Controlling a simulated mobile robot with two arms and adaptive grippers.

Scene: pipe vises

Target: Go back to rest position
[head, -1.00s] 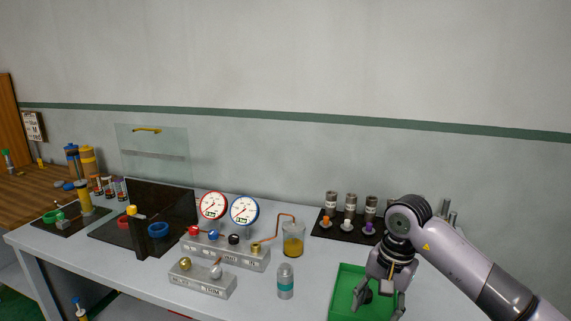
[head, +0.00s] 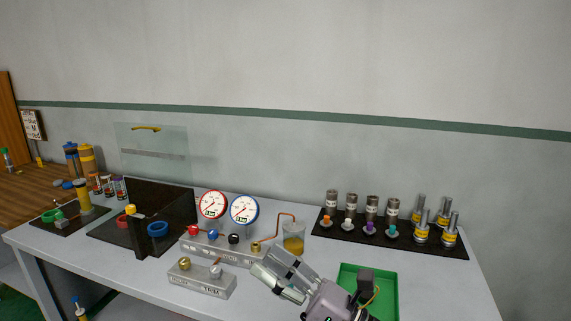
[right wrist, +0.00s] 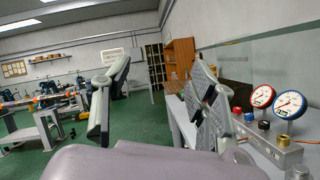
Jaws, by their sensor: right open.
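My right gripper (head: 276,272) is in the lower middle of the head view, in front of the copper-piped gauge block (head: 225,252). It points left and is empty. In the right wrist view its two fingers (right wrist: 155,92) stand wide apart with only the room's floor and far wall between them. My left gripper is in neither view.
The green tray (head: 391,293) is behind my right wrist. A beaker of amber liquid (head: 293,238) stands just beyond the fingers. A small valve block (head: 203,283) is left of them. A black mat (head: 430,247) with vials and cylinders lies at right.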

